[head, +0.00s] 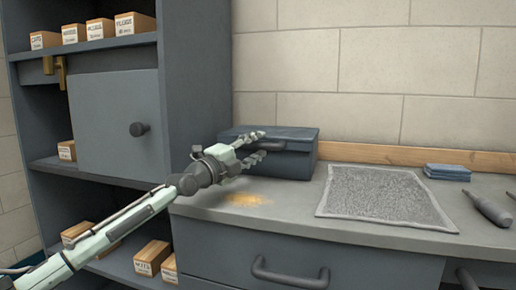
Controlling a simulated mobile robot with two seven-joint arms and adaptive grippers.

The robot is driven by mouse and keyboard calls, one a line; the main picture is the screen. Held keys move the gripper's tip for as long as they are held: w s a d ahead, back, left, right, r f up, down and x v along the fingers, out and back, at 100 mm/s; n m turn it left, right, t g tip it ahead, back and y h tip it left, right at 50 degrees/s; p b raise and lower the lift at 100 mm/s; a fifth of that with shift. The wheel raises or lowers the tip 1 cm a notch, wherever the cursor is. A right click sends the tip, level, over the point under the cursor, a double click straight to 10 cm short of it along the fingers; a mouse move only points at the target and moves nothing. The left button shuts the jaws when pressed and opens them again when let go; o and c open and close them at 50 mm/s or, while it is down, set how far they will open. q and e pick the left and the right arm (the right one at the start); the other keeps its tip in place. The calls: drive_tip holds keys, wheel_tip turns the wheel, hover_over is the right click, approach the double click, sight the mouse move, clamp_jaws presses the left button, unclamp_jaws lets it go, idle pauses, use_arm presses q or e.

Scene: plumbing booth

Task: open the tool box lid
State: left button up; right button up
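The dark blue-grey tool box (299,164) stands on the grey workbench against the back wall. Its lid (290,132) is down. A dark handle (278,145) shows at the front of the box, partly behind my gripper. My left gripper (262,145) is in front of the left part of the box, its two fingers apart, one above the other, pointing right near the handle. I cannot tell whether they touch the handle or box. The gripper hides part of the box's front left. My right gripper is not in view.
A grey mat (385,196) lies right of the box. Folded blue cloths (447,172) and a dark tool (488,208) lie farther right. A yellowish patch (245,199) marks the bench below my gripper. A cabinet (120,112) with small boxes stands at left.

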use_arm(q)
drive_tip(key=shift+w+d, duration=0.2)
drive_tip(key=shift+w, duration=0.05)
clamp_jaws()
idle(0.3)
